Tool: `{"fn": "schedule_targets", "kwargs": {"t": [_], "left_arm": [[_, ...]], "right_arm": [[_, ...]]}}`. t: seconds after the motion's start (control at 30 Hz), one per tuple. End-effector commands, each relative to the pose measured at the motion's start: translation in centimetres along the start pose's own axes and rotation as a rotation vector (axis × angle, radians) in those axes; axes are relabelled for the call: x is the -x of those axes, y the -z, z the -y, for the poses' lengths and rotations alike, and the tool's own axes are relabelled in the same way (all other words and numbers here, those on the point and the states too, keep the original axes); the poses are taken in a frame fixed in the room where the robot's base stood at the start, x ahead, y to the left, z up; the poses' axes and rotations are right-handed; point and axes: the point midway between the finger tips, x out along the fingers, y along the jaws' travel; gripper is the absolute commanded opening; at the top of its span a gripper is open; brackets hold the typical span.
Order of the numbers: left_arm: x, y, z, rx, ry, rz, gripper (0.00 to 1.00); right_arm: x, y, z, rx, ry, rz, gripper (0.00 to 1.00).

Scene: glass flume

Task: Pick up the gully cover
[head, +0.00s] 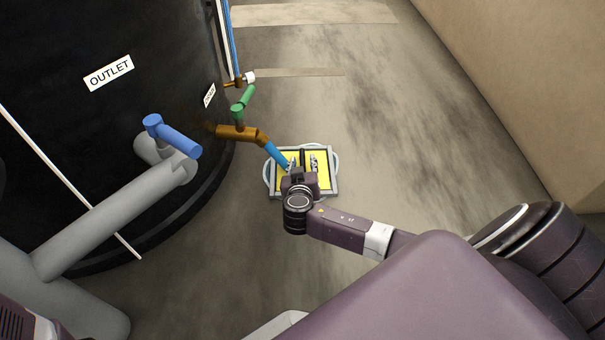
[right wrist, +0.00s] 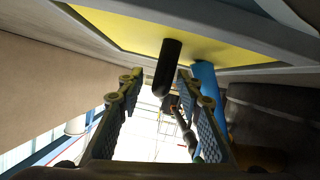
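The gully cover (head: 325,182) is a yellow panel in a grey frame, low on the floor beside the black tank. A black bar handle (head: 303,156) stands out from its middle. My right gripper (head: 302,165) is over the cover, with its two fingers spread on either side of the handle. In the right wrist view, the handle (right wrist: 170,62) sticks out from the yellow face of the cover (right wrist: 125,28) toward the gap between the open fingers (right wrist: 165,85). I cannot tell whether either finger touches it. My left gripper is not in view.
A blue pipe end (head: 276,154) on a brown valve with a green handle (head: 243,100) reaches over the cover's left side. The black tank (head: 60,60) and a grey pipe (head: 105,222) stand left. Concrete floor (head: 375,120) is clear to the right, up to a beige wall (head: 520,80).

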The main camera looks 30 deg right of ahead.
Motion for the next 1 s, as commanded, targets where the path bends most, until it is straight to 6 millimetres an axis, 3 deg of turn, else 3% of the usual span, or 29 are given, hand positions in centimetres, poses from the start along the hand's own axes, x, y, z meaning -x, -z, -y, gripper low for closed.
{"fn": "schedule_targets", "kwargs": {"t": [0.23, 0.53, 1.0], "left_arm": [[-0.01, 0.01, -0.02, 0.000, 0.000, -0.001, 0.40], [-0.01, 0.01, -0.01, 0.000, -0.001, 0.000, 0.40], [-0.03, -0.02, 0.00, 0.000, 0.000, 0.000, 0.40]], "right_arm": [[-0.06, 0.07, 0.00, 0.000, 0.001, 0.000, 0.33], [-0.05, 0.05, 0.00, 0.000, 0.001, 0.001, 0.00], [-0.05, 0.27, 0.01, -0.002, 0.001, -0.003, 0.00]]}}
